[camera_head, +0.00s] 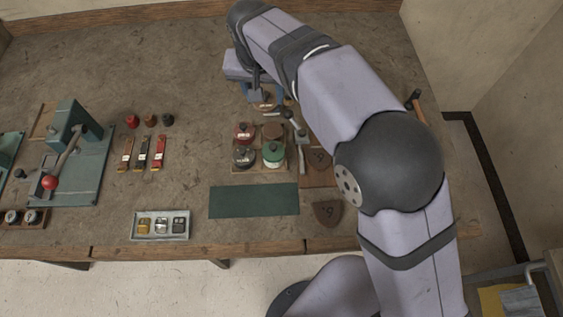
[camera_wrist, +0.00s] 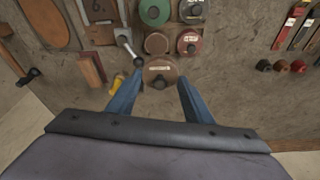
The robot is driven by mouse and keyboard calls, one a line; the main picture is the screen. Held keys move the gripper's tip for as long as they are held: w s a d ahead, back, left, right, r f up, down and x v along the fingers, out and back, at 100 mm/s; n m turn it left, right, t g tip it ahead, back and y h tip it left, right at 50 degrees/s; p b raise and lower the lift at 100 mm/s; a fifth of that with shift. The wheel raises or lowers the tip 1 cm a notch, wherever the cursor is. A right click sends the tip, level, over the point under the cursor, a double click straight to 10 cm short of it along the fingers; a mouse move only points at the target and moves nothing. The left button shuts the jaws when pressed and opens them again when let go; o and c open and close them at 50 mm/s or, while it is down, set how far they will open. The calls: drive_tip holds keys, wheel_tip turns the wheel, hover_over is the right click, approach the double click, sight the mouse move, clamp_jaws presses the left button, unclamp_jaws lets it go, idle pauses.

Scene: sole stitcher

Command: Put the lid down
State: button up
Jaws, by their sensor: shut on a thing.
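My gripper (camera_wrist: 161,80) has its two blue fingers on either side of a round brown lid (camera_wrist: 159,73) with a dark knob and a pale label. In the head view the gripper is small and partly hidden by my arm, behind the tins. In the wrist view a brown tin (camera_wrist: 156,43) without a visible knob or label stands just beyond the lid; it also shows in the head view (camera_head: 273,130). Next to it are a red-lidded tin (camera_head: 244,131), a black-lidded tin (camera_head: 243,156) and a green-lidded tin (camera_head: 273,154). The lid's height above the bench is unclear.
The tins stand on a wooden tray (camera_head: 260,170). A metal-headed tool (camera_wrist: 124,38) lies beside them. A green mat (camera_head: 254,201) is clear in front. Brown leather pieces (camera_head: 327,213) lie to the right, and a press (camera_head: 75,150) stands at the left.

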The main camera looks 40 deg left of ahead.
sight(260, 108)
drive_tip(key=v, duration=0.6)
drive_tip(key=shift+s+a, duration=0.35)
drive_tip(key=s+d+f+n, duration=0.1)
drive_tip(key=s+d+f, duration=0.1)
drive_tip(key=s+d, duration=0.3)
drive_tip(key=s+d+f+n, duration=0.1)
drive_tip(key=s+d+f, duration=0.15)
drive_tip(key=d, duration=0.55)
drive_tip(key=shift+s+d+f+n+g+y+p, duration=0.15)
drive_tip(key=shift+s+d+f+n, duration=0.3)
drive_tip(key=shift+f, duration=1.9)
drive_tip(key=shift+s+d+f+n+g+y+p, duration=0.1)
drive_tip(key=shift+d+f+n+g, duration=0.35)
drive_tip(key=shift+f, duration=1.85)
drive_tip(key=shift+s+d+f+n+t+y+p, duration=0.2)
drive_tip(key=shift+d+f, duration=0.5)
drive_tip(key=shift+f, duration=1.65)
drive_tip(key=shift+s+a+f+b, duration=0.1)
drive_tip(key=shift+f+b, duration=0.3)
drive_tip(key=shift+f, duration=1)
